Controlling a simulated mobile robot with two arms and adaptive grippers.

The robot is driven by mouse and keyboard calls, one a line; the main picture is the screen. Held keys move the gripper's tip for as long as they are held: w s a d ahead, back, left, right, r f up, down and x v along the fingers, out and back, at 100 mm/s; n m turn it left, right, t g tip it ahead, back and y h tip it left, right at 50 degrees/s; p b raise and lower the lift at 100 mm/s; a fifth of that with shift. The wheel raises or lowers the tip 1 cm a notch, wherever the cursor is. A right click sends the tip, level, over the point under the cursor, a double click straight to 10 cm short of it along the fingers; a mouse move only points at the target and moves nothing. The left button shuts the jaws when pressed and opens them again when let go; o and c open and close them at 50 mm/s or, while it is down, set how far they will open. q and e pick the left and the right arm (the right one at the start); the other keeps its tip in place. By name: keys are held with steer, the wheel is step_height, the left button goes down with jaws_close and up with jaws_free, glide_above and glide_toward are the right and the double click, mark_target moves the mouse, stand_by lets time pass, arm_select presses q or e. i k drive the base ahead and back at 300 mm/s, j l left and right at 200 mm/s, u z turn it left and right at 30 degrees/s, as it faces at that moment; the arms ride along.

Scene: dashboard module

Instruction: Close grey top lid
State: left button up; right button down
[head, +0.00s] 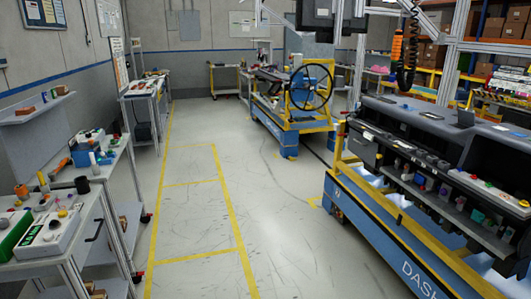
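The dark dashboard module (395,117) sits on a blue and yellow cart at the right. On its top, a small dark grey flap (464,118) stands raised and looks like an open lid. A flat dark panel (431,115) lies left of it on the same top. The module's right end is cut off by the picture edge. Neither of my grippers shows in the head view, so where they are relative to the lid cannot be seen.
The blue cart (362,234) has a yellow rail along its side. A second cart with a steering wheel (310,87) stands farther back. Cluttered benches (75,185) line the left. The marked floor (200,215) between is clear.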

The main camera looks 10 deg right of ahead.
mark_target(466, 117)
steer(key=i+l+z, duration=0.1)
steer(key=i+z, duration=0.35)
steer(key=i+j+z, duration=0.1)
steer(key=i+z, duration=0.3)
steer(key=i+j+z, duration=0.25)
steer(key=i+z, duration=0.2)
steer(key=i, duration=0.1)
